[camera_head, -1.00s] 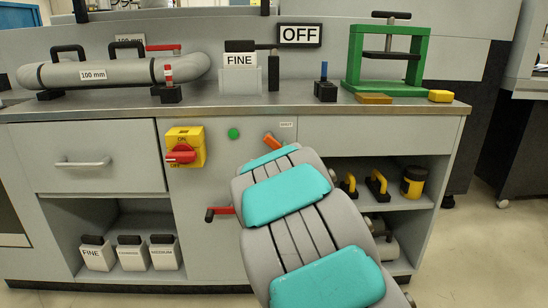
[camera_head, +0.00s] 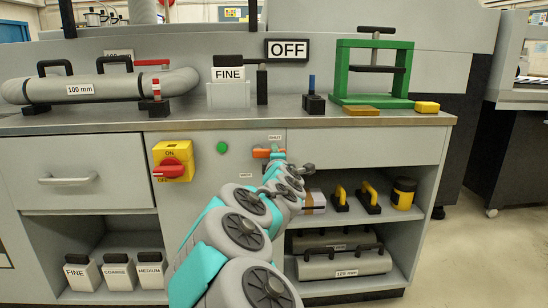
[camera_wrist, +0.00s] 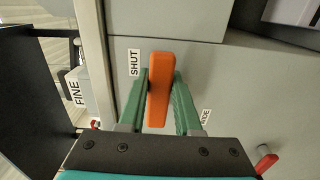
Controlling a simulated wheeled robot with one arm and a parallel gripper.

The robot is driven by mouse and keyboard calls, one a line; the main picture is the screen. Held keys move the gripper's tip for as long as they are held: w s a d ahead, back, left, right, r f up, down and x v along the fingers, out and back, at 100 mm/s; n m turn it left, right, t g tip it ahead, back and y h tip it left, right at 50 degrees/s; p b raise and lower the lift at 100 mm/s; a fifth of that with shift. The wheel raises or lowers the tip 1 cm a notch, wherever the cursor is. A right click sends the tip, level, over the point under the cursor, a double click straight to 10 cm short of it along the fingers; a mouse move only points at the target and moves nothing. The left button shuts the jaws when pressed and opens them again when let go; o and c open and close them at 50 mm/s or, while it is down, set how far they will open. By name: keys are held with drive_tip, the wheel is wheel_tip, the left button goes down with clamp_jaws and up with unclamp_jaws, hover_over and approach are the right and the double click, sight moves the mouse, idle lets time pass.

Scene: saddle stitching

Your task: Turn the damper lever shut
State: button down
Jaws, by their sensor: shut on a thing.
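The orange damper lever (camera_head: 261,153) is on the grey cabinet front, below the bench top. It lies about level in the head view. A SHUT label (camera_head: 275,138) is just above it and a WIDE label (camera_head: 246,176) is below it. My gripper (camera_head: 276,152) reaches it from below. In the wrist view my gripper (camera_wrist: 160,88) has its green fingers on both sides of the orange lever (camera_wrist: 158,90), shut on it. The SHUT label (camera_wrist: 134,63) is left of the fingers and the WIDE label (camera_wrist: 206,117) is right. The lever's pivot cannot be made out.
A yellow switch box with a red knob (camera_head: 172,161) and a green button (camera_head: 222,147) are left of the lever. The bench edge (camera_head: 220,124) runs above it. A red handle (camera_wrist: 266,163) shows at the wrist view's lower right. Open shelves stand right.

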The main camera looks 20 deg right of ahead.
drive_tip(key=shift+a+r, duration=0.1)
idle(0.4)
drive_tip(key=c, duration=0.6)
unclamp_jaws()
drive_tip(key=v, duration=0.7)
drive_tip(key=shift+s+b, duration=0.3)
drive_tip(key=shift+s, duration=0.05)
drive_tip(key=shift+a, duration=0.1)
